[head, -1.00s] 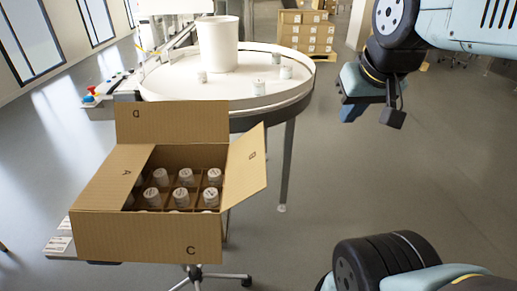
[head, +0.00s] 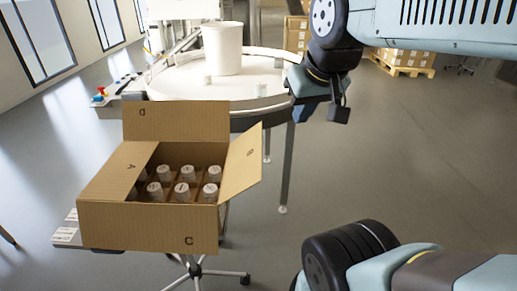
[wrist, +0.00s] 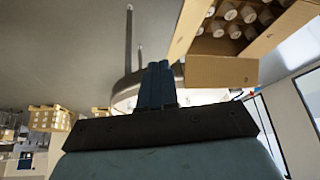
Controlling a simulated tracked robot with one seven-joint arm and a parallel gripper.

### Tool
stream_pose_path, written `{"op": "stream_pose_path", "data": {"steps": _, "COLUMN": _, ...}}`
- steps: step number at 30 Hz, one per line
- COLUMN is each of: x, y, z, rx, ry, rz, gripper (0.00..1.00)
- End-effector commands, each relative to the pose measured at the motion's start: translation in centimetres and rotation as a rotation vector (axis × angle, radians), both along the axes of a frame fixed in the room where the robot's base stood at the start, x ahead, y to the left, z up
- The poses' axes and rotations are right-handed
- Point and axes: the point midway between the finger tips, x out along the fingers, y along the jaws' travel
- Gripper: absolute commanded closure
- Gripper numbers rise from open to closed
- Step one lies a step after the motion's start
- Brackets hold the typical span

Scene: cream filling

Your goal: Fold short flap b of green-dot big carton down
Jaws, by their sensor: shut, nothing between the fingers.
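The open brown carton (head: 146,227) stands on a small stand at the left of the head view; no green dot shows on it. White-capped bottles (head: 182,190) stand inside in a divider. Short flap B (head: 240,165) stands up and leans outward at the right. Flap D (head: 175,122) stands up at the back. Flap A (head: 118,172) lies inward at the left, and the letter C shows on the front face. My gripper (head: 308,110) is shut and empty, in the air right of flap B and apart from it. In the wrist view its blue fingers (wrist: 158,85) are together, beside the carton (wrist: 225,70).
A round white turntable (head: 215,88) with a white bucket (head: 222,48) and several small bottles stands behind the carton. Stacked cartons on a pallet (head: 405,68) are at the back right. The floor right of the carton is clear.

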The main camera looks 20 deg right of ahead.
Motion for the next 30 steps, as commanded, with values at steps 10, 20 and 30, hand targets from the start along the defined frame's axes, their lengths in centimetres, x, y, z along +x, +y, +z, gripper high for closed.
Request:
{"op": "stream_pose_path", "data": {"steps": 10, "x": 2.6, "y": 1.2, "z": -3.4, "rx": 0.058, "ry": 0.222, "rz": -0.075, "gripper": 1.0}}
{"op": "stream_pose_path", "data": {"steps": 20, "x": 5.6, "y": 1.2, "z": -8.5, "rx": 0.185, "ry": 0.524, "rz": -0.183, "gripper": 1.0}}
{"op": "stream_pose_path", "data": {"steps": 30, "x": 8.0, "y": 0.9, "z": -13.8, "rx": 0.37, "ry": 0.822, "rz": -0.287, "gripper": 1.0}}
